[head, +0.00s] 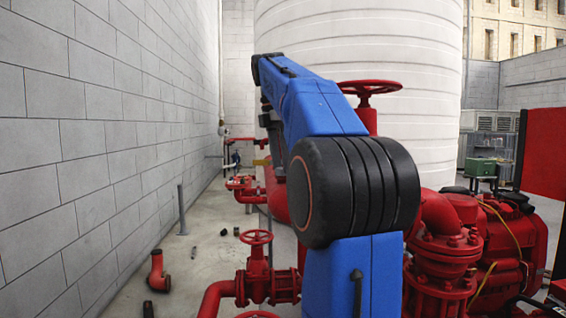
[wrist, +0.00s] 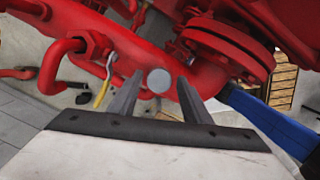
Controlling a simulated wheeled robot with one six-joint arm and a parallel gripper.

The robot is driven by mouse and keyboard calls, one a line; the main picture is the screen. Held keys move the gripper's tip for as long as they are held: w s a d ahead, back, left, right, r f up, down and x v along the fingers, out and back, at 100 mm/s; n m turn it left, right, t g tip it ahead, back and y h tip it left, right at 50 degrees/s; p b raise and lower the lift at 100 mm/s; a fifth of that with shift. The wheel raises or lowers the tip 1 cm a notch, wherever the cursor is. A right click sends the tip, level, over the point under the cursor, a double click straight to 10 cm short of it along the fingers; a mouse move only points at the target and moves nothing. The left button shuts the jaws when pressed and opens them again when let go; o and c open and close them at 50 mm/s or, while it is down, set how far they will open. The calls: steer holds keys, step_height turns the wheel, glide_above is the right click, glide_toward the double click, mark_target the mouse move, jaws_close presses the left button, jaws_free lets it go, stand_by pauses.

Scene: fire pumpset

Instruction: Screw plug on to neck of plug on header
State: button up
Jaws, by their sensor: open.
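In the wrist view my gripper (wrist: 158,78) is open, its two grey fingers apart and pointing at a red header pipe (wrist: 125,55). A small round light-grey disc (wrist: 158,81) shows between the fingertips, in front of or on the red pipe. I cannot tell whether it is the plug or the face of the neck, or whether a finger touches it. No finger is visibly closed on it. In the head view my arm hides the gripper and the work spot.
A red flange (wrist: 225,45) is close to the right finger, and a yellow-handled lever (wrist: 102,92) is left. In the head view, a red valve (head: 257,270), pump (head: 500,240) and white tank (head: 370,40) surround my arm. A loose red elbow (head: 157,272) lies by the wall.

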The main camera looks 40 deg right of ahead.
steer(key=n, duration=0.4)
steer(key=shift+n+t, duration=0.3)
steer(key=n, duration=0.4)
steer(key=shift+n+t, duration=0.3)
steer(key=shift+d+f, duration=0.15)
stand_by(0.4)
jaws_close()
steer(key=m, duration=0.4)
steer(key=shift+m, duration=0.3)
steer(key=shift+m+g, duration=0.4)
steer(key=shift+m, duration=0.5)
steer(key=m, duration=0.2)
steer(key=shift+m, duration=0.4)
